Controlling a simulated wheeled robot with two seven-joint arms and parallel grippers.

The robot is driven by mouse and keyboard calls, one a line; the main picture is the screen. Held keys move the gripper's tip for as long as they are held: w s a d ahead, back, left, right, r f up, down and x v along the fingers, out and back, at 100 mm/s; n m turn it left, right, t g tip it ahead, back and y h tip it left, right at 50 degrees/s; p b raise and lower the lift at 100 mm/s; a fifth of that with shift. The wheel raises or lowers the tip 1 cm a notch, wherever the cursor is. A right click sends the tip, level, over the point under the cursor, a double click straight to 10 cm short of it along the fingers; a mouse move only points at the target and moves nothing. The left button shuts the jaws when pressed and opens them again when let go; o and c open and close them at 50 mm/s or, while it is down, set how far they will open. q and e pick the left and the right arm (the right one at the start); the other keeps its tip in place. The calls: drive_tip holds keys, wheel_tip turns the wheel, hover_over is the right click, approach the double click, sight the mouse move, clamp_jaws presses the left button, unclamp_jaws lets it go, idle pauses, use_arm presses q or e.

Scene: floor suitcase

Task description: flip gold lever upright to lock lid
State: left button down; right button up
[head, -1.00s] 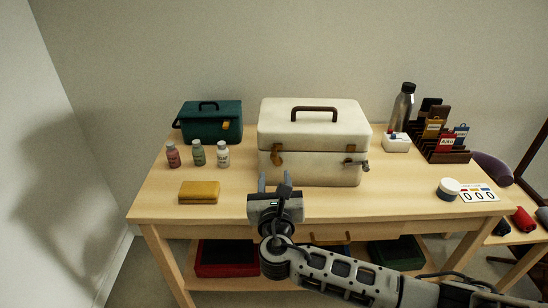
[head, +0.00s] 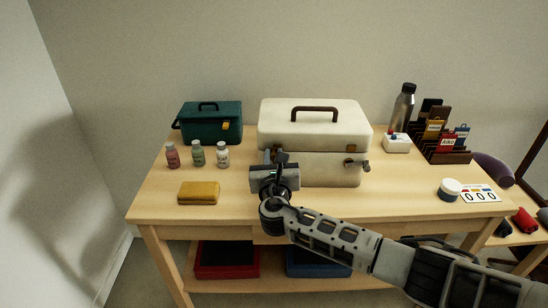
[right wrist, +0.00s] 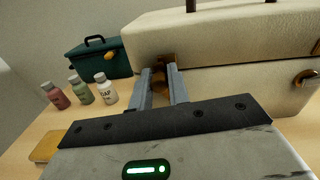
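The white case (head: 318,112) stands lid down on the table, with a dark handle on top. Its left gold lever is hidden behind my gripper in the head view. In the right wrist view the gold lever (right wrist: 166,77) shows on the case front, between my fingers. A second gold latch (head: 350,167) sits on the case's right front. My right gripper (head: 274,156) is at the left part of the case front. Its fingers stand apart on either side of the lever; contact is unclear. My left gripper is out of view.
A teal case (head: 209,122) and several small bottles (head: 198,154) stand to the left. A yellow block (head: 199,192) lies near the front edge (head: 165,217). A metal bottle (head: 402,107), a white box (head: 396,143) and a card rack (head: 446,156) stand to the right.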

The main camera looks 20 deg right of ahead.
drive_tip(key=shift+s+d+f+m+b, duration=0.15)
drive_tip(key=shift+m+b, duration=0.1)
drive_tip(key=shift+m, duration=0.25)
drive_tip(key=shift+w+d+m+b, duration=0.1)
drive_tip(key=shift+d+m+b, duration=0.1)
drive_tip(key=shift+m, duration=0.3)
clamp_jaws()
drive_tip(key=shift+s+d+m, duration=0.1)
drive_tip(key=shift+m, duration=0.3)
drive_tip(key=o, duration=0.8)
unclamp_jaws()
drive_tip(key=shift+r, duration=0.2)
drive_tip(key=v, duration=1.6)
drive_tip(key=shift+p, duration=0.3)
